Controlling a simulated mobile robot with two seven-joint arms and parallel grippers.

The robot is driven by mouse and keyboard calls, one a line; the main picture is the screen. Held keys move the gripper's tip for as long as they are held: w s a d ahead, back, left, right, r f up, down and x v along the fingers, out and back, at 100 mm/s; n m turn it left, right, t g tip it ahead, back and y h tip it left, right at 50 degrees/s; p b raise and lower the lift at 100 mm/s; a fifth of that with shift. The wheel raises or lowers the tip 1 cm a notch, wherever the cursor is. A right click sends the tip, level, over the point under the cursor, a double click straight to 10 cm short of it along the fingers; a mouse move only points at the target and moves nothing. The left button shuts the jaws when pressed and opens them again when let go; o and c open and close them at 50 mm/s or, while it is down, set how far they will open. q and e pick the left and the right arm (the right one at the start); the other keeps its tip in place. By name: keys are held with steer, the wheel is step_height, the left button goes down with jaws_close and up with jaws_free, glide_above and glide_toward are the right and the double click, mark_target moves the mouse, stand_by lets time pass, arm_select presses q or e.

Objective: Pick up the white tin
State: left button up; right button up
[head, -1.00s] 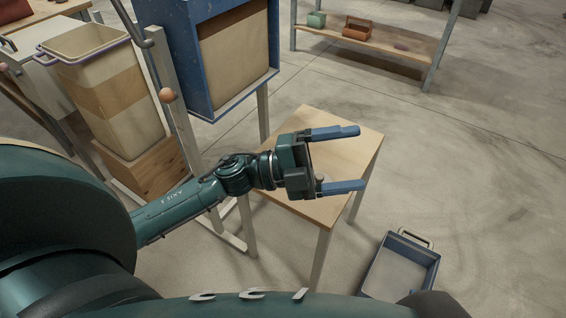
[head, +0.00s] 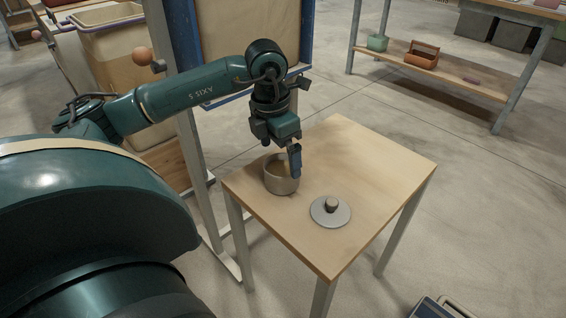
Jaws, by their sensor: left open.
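An open, round, grey-white tin (head: 281,182) stands upright on the small wooden table (head: 375,160), near its left edge. My left gripper (head: 286,160) points down at the tin's rim and is open. One blue finger shows at the right side of the tin's mouth; the other is mostly hidden. I cannot tell whether the fingers touch the tin. My right gripper is not in view.
A blue-framed machine (head: 185,60) stands behind my left arm, with a tall beige bin (head: 108,45) to its left. A shelf (head: 465,82) with an orange basket (head: 421,56) is at the back right. The table's right half is clear.

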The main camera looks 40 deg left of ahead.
mark_target(282, 164)
arm_select(q)
steer(key=f+b, duration=0.1)
steer(key=f, duration=0.1)
steer(key=w+f, duration=0.1)
steer(key=f, duration=0.1)
steer(key=f+b, duration=0.1)
steer(key=f, duration=0.2)
steer(key=shift+w+a+b, duration=0.1)
steer(key=shift+w+b, duration=0.05)
steer(key=shift+b, duration=0.15)
steer(key=c, duration=1.1)
